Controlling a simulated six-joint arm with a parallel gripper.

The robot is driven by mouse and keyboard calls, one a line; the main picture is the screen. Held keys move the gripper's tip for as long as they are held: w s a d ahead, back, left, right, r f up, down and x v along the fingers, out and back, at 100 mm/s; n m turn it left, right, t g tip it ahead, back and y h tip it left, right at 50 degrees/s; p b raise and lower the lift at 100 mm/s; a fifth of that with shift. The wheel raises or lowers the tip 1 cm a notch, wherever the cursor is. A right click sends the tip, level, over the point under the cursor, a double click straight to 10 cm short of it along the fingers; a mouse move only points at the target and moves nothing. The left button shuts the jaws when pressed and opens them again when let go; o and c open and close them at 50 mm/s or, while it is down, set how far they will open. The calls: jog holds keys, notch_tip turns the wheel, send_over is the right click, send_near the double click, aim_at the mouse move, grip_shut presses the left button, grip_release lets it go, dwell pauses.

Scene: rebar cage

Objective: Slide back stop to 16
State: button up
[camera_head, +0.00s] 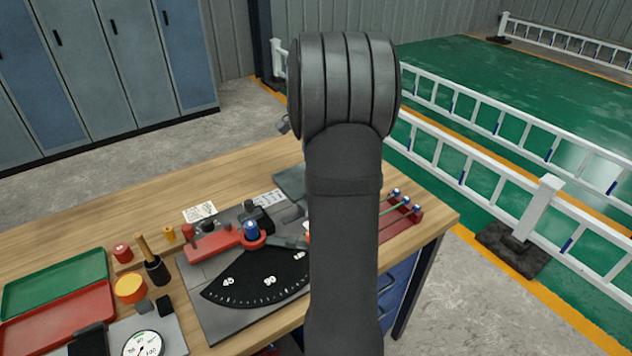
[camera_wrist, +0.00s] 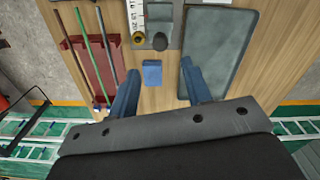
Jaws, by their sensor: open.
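In the wrist view my gripper (camera_wrist: 162,68) is open, its two blue fingers spread wide. A small blue block (camera_wrist: 152,73) shows between the fingers, and I see no contact with it. Beyond the fingertips, at the top, is a grey block (camera_wrist: 159,15) with a dark round knob, which may be the back stop. It sits beside a white numbered scale (camera_wrist: 137,20); the exact reading cannot be made out. In the head view my arm hides the gripper, and the scale (camera_head: 268,197) lies behind the bender.
A red rack (camera_wrist: 91,62) with several coloured rods is left of my fingers. A grey plate (camera_wrist: 220,45) lies right. In the head view, the bender has a red arm (camera_head: 211,244) and black angle dial (camera_head: 258,281). Trays (camera_head: 55,284) and a gauge (camera_head: 143,346) stand left.

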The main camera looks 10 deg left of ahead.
notch_tip(320, 180, down, 9)
jog(key=shift+r, duration=0.2)
grip_shut()
